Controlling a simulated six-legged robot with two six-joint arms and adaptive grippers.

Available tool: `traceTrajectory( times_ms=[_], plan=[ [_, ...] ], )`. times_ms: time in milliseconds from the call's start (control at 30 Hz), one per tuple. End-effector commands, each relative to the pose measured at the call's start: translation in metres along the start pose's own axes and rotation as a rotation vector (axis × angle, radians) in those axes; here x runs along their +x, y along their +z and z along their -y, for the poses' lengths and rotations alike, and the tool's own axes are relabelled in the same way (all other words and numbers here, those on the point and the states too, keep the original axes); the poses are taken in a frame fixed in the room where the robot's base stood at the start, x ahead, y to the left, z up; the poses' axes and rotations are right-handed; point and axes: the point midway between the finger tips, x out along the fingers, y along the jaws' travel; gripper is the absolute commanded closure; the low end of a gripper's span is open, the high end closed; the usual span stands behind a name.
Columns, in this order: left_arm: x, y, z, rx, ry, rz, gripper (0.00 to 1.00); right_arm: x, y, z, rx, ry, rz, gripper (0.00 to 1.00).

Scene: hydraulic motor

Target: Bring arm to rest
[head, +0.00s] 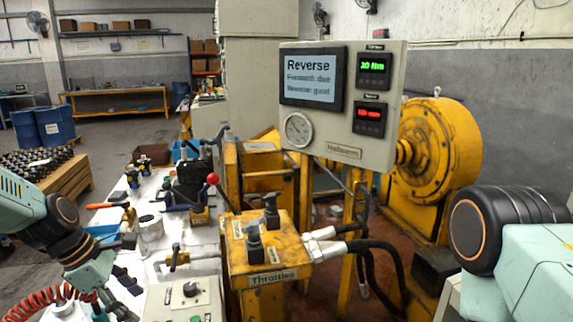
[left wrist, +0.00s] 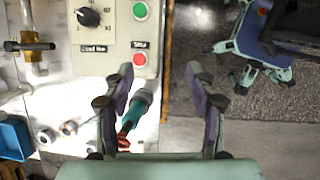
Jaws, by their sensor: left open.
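My left arm (head: 65,225) comes in from the left in the head view, bent down over the near-left end of the white bench. My left gripper (left wrist: 165,95) is open, with its two dark fingers spread apart in the left wrist view. A teal-bodied tool with a red end (left wrist: 142,104) shows between the fingers, nearer the left one; I cannot tell whether it touches. My right arm (head: 510,235) is at the right edge of the head view, and its gripper is out of view.
The control box (left wrist: 110,25) with a knob and buttons is close to my left gripper. The white bench (head: 150,262) carries tools and fittings. The yellow throttle block (head: 265,258), hoses and display panel (head: 345,100) stand between my arms. Floor (left wrist: 240,125) shows beyond the bench edge.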

Motion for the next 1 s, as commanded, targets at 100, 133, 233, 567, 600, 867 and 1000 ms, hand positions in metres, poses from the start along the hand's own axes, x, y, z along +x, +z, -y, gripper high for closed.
traceTrajectory(
  times_ms=[100, 133, 233, 567, 600, 867, 1000],
  plan=[
    [0.001, 0.0, -0.001, 0.0, -0.001, -0.001, 0.43, 0.0, 0.0, 0.0, 0.0, 0.0, 0.0, 0.6],
    [0.001, 0.0, -0.001, 0.0, -0.001, -0.001, 0.43, 0.0, 0.0, 0.0, 0.0, 0.0, 0.0, 0.6],
    [0.001, 0.0, -0.01, 0.091, 0.033, -0.006, 0.43, 0.0, 0.0, 0.0, 0.0, 0.0, 0.0, 0.6],
    [0.01, -0.003, -0.032, 0.446, 0.204, -0.079, 0.43, 0.0, 0.0, 0.0, 0.0, 0.0, 0.0, 0.6],
    [0.015, -0.003, -0.03, 0.509, 0.219, -0.099, 0.43, 0.0, 0.0, 0.0, 0.0, 0.0, 0.0, 0.6],
    [0.085, -0.019, 0.031, 1.077, 0.216, -0.304, 0.43, 0.005, 0.0, 0.0, 0.0, 0.0, 0.0, 0.6],
    [0.131, -0.039, 0.105, 1.422, 0.102, -0.392, 0.43, 0.009, 0.0, 0.0, 0.0, 0.0, 0.0, 0.6]
  ],
)
